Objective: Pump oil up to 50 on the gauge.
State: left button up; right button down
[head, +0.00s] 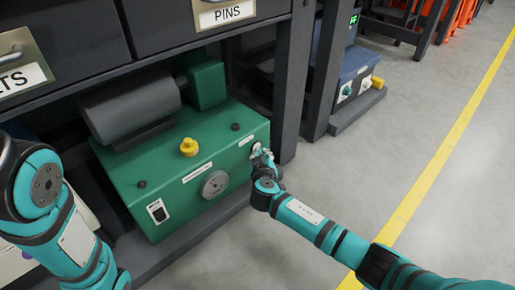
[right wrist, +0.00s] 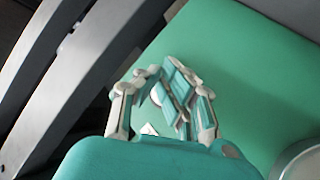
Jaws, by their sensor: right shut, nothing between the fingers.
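The green pump unit (head: 135,170) stands low under the drawers. Its sloped front carries a round gauge (head: 215,184), whose reading is too small to tell, and a black-and-white switch (head: 157,211). A yellow cap (head: 188,147) sits on top. My right gripper (head: 259,154) is shut and empty at the right end of the front, by a small pale round fitting. In the right wrist view its fingers (right wrist: 172,92) are together in front of the green face (right wrist: 245,75), partly hiding the fitting; contact cannot be told. My left arm shows, but its gripper is out of frame.
A grey motor (head: 132,105) lies on the unit's back. Dark frame posts (head: 292,80) stand just right of the unit. A blue-grey machine (head: 355,75) with a yellow knob is beyond them. The floor (head: 400,110) on the right is clear, with a yellow line.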

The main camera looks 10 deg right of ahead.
dwell(0.4)
jog(key=shift+s+d+p, duration=0.35)
jog(key=shift+s+p, duration=0.05)
jog(key=shift+s, duration=0.25)
jog(key=shift+s+d+p, duration=0.35)
jog(key=shift+s+d, duration=0.05)
jog(key=shift+s, duration=0.3)
jog(key=shift+s+d+p, duration=0.35)
jog(key=shift+s+d, duration=0.1)
jog(key=shift+s, duration=0.3)
jog(key=shift+s+d+p, duration=0.35)
jog(key=shift+s+d, duration=0.05)
jog(key=shift+s, duration=0.3)
jog(key=shift+r, duration=0.1)
